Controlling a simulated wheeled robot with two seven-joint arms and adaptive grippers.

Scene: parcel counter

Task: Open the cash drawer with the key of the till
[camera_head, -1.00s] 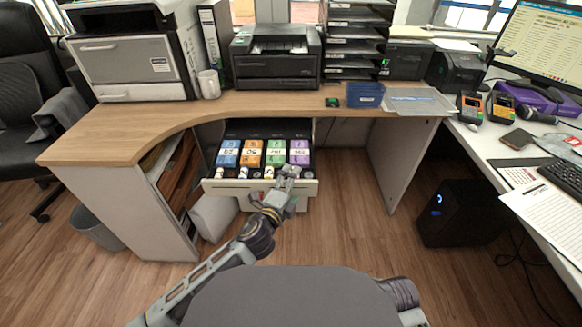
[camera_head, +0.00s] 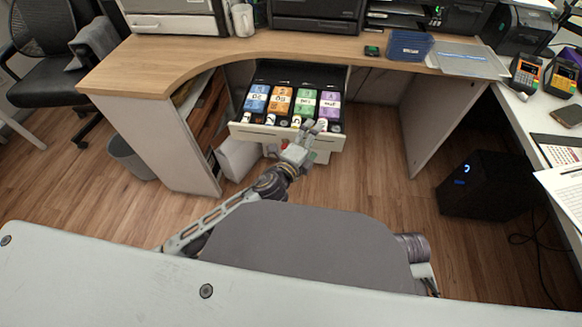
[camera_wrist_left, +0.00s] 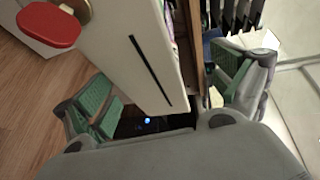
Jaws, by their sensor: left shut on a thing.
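The cash drawer (camera_head: 243,132) stands pulled out from under the wooden counter, with coloured banknote bundles (camera_head: 280,99) and a row of coin cups inside. My left gripper (camera_head: 311,133) is at the right half of the drawer's front. In the left wrist view its green-padded fingers lie on either side of the pale, slotted drawer front (camera_wrist_left: 125,40) and are shut on it. The red-headed key (camera_wrist_left: 48,25) shows beside that front at upper left, on a brass-coloured lock. The gripper hides part of the drawer front in the head view. My right gripper is out of view.
The counter top (camera_head: 200,53) overhangs the drawer, with a side panel (camera_head: 435,115) on the right. A bin (camera_head: 130,158) stands left and a black computer (camera_head: 487,185) right. A pale flat surface (camera_head: 100,275) crosses the near edge. Wooden floor lies clear between.

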